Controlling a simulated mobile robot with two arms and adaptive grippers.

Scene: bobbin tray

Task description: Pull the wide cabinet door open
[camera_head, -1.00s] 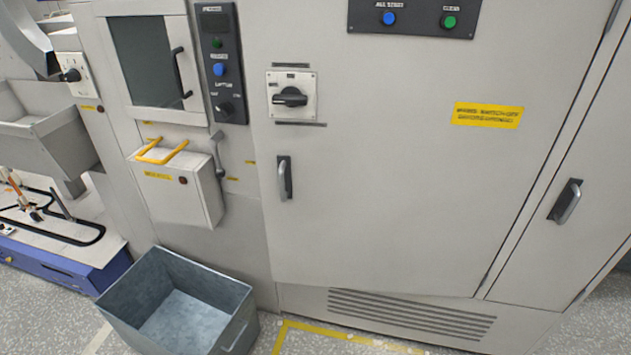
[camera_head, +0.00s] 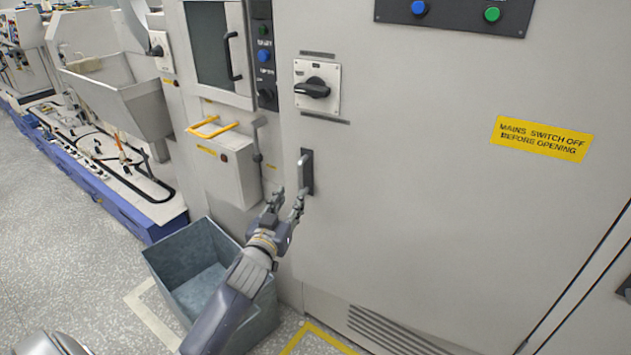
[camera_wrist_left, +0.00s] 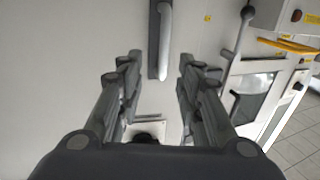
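The wide cabinet door (camera_head: 420,190) is a large grey panel and looks closed. Its handle (camera_head: 305,172), a light vertical bar on a dark plate, sits near the door's left edge. My left gripper (camera_head: 288,193) is open just below and left of the handle in the head view. In the left wrist view the handle (camera_wrist_left: 164,40) lies ahead between the open fingers (camera_wrist_left: 158,75), apart from both. The fingers hold nothing. My right gripper is not in view.
A grey-blue bin (camera_head: 180,247) stands on the floor below my left arm. A box with yellow handles (camera_head: 225,170) juts out left of the door. A rotary switch (camera_head: 316,88) is above the handle. Open floor (camera_head: 60,235) lies at left.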

